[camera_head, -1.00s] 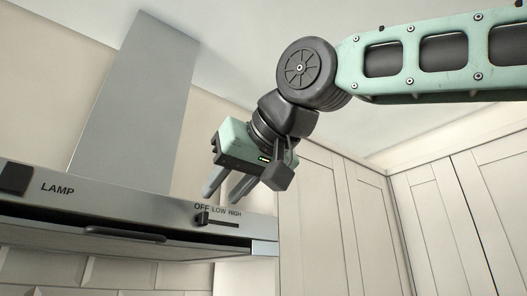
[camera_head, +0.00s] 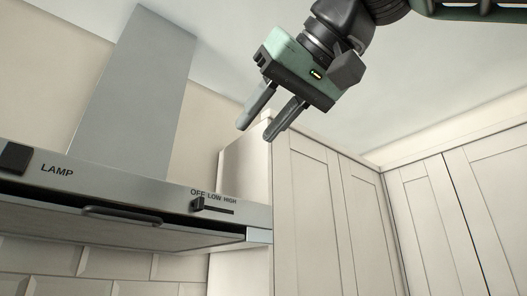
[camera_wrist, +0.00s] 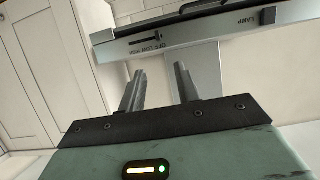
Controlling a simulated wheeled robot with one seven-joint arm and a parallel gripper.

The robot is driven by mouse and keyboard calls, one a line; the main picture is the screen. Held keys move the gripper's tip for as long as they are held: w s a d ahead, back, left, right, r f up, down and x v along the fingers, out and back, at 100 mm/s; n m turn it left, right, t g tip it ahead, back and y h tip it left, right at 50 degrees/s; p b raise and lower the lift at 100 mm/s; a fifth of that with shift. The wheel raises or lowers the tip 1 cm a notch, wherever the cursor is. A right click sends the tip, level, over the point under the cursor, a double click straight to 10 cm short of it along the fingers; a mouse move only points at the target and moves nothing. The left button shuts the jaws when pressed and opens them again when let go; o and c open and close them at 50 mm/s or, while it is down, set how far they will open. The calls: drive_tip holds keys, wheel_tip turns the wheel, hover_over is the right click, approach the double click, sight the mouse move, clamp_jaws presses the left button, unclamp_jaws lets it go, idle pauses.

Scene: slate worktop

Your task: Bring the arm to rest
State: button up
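My gripper (camera_head: 257,121) is in the upper middle of the head view, above and to the right of the range hood (camera_head: 110,205). Its two fingers are apart with nothing between them. They point down and to the left, clear of the hood. In the wrist view the fingers (camera_wrist: 158,85) also stand apart and empty, with the hood's front (camera_wrist: 190,38) beyond them. The fan slider (camera_head: 198,203) on the hood's front sits at the left end of its slot, under OFF.
A dark lamp switch (camera_head: 15,157) is at the hood's left. A handle-like bar (camera_head: 122,215) runs along the hood's lower front. Tall cream cabinets (camera_head: 310,215) stand to the right. Pale tiles (camera_head: 110,262) lie below the hood. The space around my gripper is open.

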drive_tip(key=shift+f, duration=0.1)
drive_tip(key=w+a+f+n+g+h+b, duration=0.1)
drive_tip(key=w+f+g+h, duration=0.15)
drive_tip(key=f, duration=1.45)
drive_tip(key=w+a+f+n+g+h, duration=0.1)
drive_tip(key=f+g, duration=0.3)
drive_tip(key=f, duration=1.4)
drive_tip(key=s+d+f+g+h, duration=0.1)
drive_tip(key=s+d+f, duration=0.3)
drive_tip(key=f, duration=0.4)
drive_tip(key=s+d+f+g+h, duration=0.1)
drive_tip(key=s+d+f, duration=0.3)
drive_tip(key=f, duration=0.5)
drive_tip(key=s+d+f+m+g+h+b, duration=0.1)
drive_tip(key=s+d+f, duration=0.3)
drive_tip(key=f, duration=0.4)
drive_tip(key=shift+d+f+g, duration=0.35)
drive_tip(key=shift+d+g, duration=0.05)
drive_tip(key=shift+g, duration=0.45)
drive_tip(key=shift+h, duration=0.25)
